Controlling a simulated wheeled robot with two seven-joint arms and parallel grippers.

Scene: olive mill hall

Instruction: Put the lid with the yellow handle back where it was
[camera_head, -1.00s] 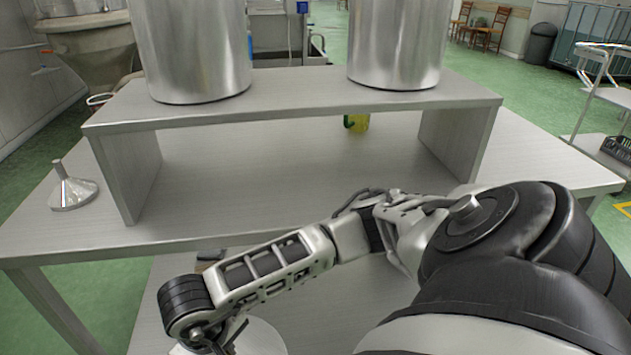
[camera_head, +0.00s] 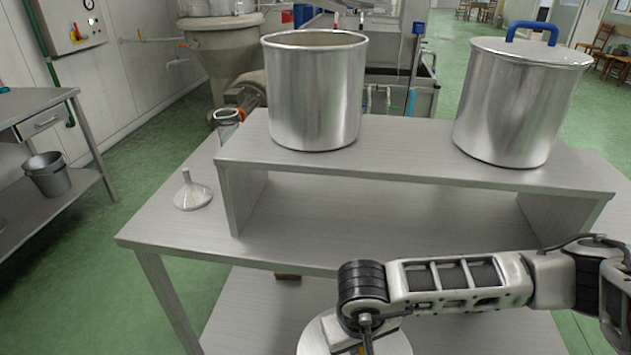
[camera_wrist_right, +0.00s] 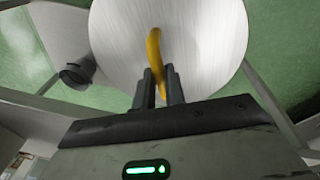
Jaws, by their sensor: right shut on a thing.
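My right gripper (camera_head: 366,340) is low in front of the table and shut on the yellow handle (camera_wrist_right: 155,55) of a round, pale metal lid. The lid (camera_head: 312,340) is cut off by the lower edge of the head view, and its disc fills the top of the right wrist view (camera_wrist_right: 215,40). The left metal pot (camera_head: 315,95) stands on the raised shelf with its top open. The right metal pot (camera_head: 515,110) wears a lid with a blue handle (camera_head: 532,33). My left gripper is not in view.
The raised shelf (camera_head: 400,150) stands on the metal table (camera_head: 190,233), above and beyond the held lid. A metal funnel (camera_head: 193,193) stands on the table left of the shelf. A glass jar (camera_head: 228,122) stands behind it. The shelf between the pots is clear.

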